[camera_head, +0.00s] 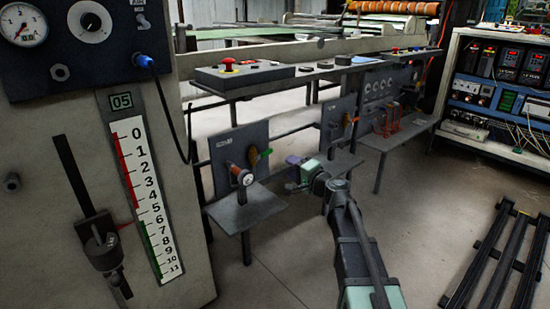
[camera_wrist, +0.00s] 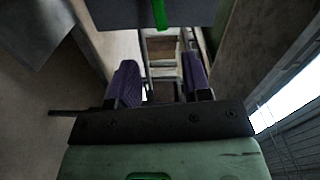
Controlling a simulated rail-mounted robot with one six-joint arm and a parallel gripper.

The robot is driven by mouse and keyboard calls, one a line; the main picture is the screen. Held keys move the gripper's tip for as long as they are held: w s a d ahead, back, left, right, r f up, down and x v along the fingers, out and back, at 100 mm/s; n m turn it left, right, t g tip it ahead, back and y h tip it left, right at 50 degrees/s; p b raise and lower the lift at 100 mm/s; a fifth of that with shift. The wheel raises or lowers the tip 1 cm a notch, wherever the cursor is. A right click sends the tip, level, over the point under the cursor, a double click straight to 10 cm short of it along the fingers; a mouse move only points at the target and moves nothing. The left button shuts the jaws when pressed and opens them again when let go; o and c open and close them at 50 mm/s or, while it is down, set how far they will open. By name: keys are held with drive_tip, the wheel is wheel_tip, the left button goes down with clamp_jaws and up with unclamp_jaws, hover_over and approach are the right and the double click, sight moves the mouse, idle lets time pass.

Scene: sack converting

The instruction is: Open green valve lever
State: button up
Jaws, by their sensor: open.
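The green valve lever (camera_head: 266,153) sticks out from the upper right of a grey panel (camera_head: 228,148) on a stand, next to an orange-yellow part. In the wrist view the green lever (camera_wrist: 160,14) hangs at the top centre, beyond the fingers. My gripper (camera_head: 290,172) is just right of the lever in the head view, apart from it. In the wrist view my gripper (camera_wrist: 160,78) is open, with purple pads on both fingers and nothing between them.
A round fitting with a red-orange ring (camera_head: 238,175) is on the same panel, left of the lever. A grey shelf (camera_head: 246,207) juts out below. Another panel (camera_head: 339,122) stands behind my gripper. A dark slatted pallet (camera_head: 492,262) lies on the floor at right.

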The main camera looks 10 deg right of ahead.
sight(268, 153)
drive_tip(key=x, duration=1.1)
clamp_jaws()
